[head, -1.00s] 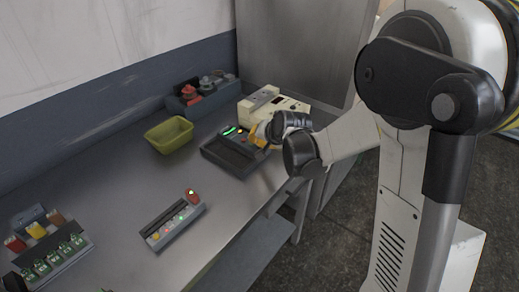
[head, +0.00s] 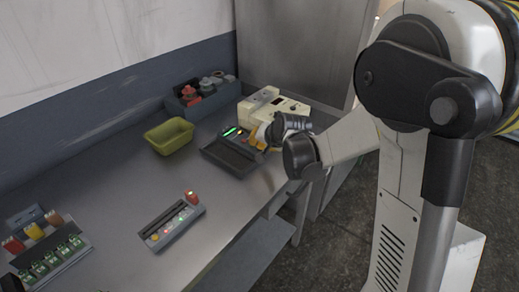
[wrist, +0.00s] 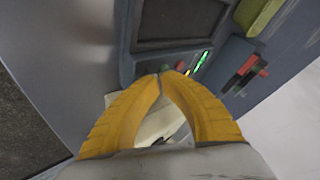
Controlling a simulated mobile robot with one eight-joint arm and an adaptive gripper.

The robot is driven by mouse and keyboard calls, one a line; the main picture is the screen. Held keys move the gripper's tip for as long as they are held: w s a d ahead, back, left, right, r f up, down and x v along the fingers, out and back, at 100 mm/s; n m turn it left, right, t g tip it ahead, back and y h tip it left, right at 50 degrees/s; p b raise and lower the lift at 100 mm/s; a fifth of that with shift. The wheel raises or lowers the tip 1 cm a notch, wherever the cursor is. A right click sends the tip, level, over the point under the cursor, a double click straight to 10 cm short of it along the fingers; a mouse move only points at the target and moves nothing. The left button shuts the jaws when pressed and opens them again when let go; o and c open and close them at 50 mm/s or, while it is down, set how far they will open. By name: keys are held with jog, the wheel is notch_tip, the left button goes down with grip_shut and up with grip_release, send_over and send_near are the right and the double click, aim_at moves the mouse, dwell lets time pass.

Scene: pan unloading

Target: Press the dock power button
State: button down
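The dock (head: 226,158) is a dark grey unit with a recessed panel on the far part of the bench. It also shows at the top of the wrist view (wrist: 134,25). A lit green strip (wrist: 201,62) and a small red button (wrist: 180,66) sit on its edge nearest my fingers. My gripper (wrist: 161,76) has its yellow fingers brought together at the tips, with nothing seen between them. The tips appear over the dock's edge, just beside the red button. Whether they touch the dock cannot be told. In the head view my wrist partly hides the fingers.
A cream box (head: 258,103) stands behind the dock near my gripper. A grey bin with red and grey parts (head: 180,102) and a yellow-green tray (head: 168,137) lie to the left. A grey strip unit with lights (head: 172,227) is nearer. Bare bench lies between.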

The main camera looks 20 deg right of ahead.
jog(key=shift+r+p, duration=0.65)
jog(key=shift+r, duration=0.2)
jog(key=shift+r+p, duration=2.15)
jog(key=shift+r, duration=0.85)
